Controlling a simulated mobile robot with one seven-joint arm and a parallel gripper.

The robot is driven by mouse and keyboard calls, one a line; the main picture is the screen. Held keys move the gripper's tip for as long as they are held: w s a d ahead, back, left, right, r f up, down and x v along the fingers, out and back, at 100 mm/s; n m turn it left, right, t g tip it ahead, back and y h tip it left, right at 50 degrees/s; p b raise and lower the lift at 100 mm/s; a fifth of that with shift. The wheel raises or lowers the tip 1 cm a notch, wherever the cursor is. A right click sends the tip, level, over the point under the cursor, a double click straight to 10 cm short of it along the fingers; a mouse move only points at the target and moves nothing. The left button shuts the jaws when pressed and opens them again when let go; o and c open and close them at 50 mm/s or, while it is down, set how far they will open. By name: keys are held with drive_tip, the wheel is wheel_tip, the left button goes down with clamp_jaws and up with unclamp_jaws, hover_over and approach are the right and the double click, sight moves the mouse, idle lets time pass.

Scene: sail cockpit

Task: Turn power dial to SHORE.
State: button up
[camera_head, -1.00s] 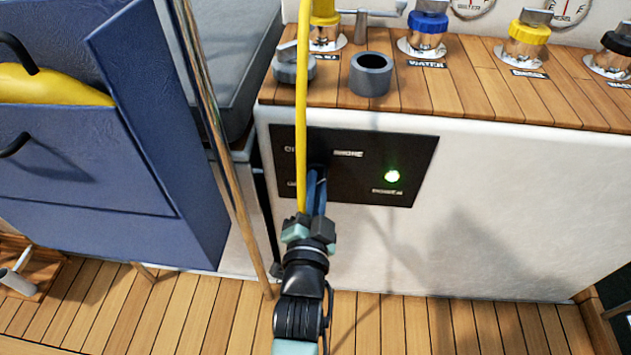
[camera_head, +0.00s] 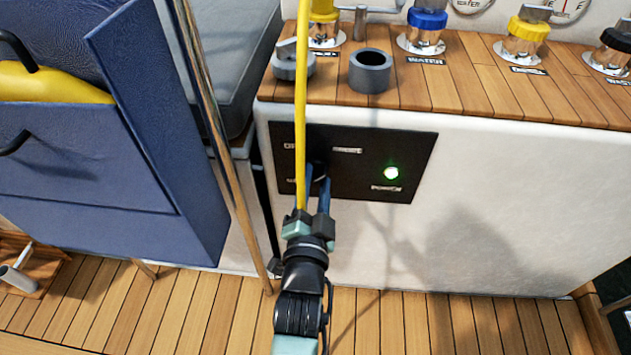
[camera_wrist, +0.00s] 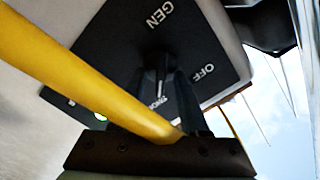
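The black power panel (camera_head: 365,165) is on the white cabinet front, with labels OFF (camera_head: 290,146), SHORE (camera_head: 347,150) and a partly hidden one at lower left. The wrist view shows GEN (camera_wrist: 160,14), OFF (camera_wrist: 203,73) and part of SHORE (camera_wrist: 160,101). The dark dial (camera_wrist: 163,70) appears elongated toward SHORE; my gripper mostly hides it in the head view. My gripper (camera_head: 317,178) has its fingers spread at the dial, one on each side, with visible gaps. It also shows in the wrist view (camera_wrist: 158,98). A green light (camera_head: 391,173) glows on the panel.
A yellow cable or rope (camera_head: 301,110) hangs in front of the panel, close along my gripper. A wooden pole (camera_head: 220,140) and blue seat panel (camera_head: 150,130) stand left. Grey fittings (camera_head: 371,72) and coloured valves (camera_head: 426,30) sit on the counter above.

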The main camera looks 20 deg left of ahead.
drive_tip(key=shift+s, duration=0.1)
drive_tip(key=shift+s, duration=0.3)
drive_tip(key=p+v, duration=0.3)
drive_tip(key=v, duration=0.9)
drive_tip(key=shift+d+r, duration=0.1)
drive_tip(key=w+d+r+n+t, duration=0.1)
drive_tip(key=w+d+r+t, duration=0.15)
drive_tip(key=r, duration=0.75)
drive_tip(key=w+d+r+n+t+h+p, duration=0.15)
drive_tip(key=w+r, duration=0.25)
drive_tip(key=r, duration=0.6)
drive_tip(key=w+d+r+n+t+y, duration=0.1)
drive_tip(key=w+r, duration=0.2)
drive_tip(key=r, duration=0.8)
drive_tip(key=s+d+r+n+t+h, duration=0.1)
drive_tip(key=s+d+r+t+h, duration=0.15)
drive_tip(key=r, duration=0.55)
drive_tip(key=s+d+r+n+t+h, duration=0.15)
drive_tip(key=s+r, duration=0.25)
drive_tip(key=r, duration=0.4)
drive_tip(key=s+d+r+t+h, duration=0.1)
drive_tip(key=s+d+r, duration=0.2)
drive_tip(key=r, duration=0.6)
wheel_tip(320, 180, up, 37)
drive_tip(key=p, duration=3.8)
drive_tip(key=shift+w, duration=0.2)
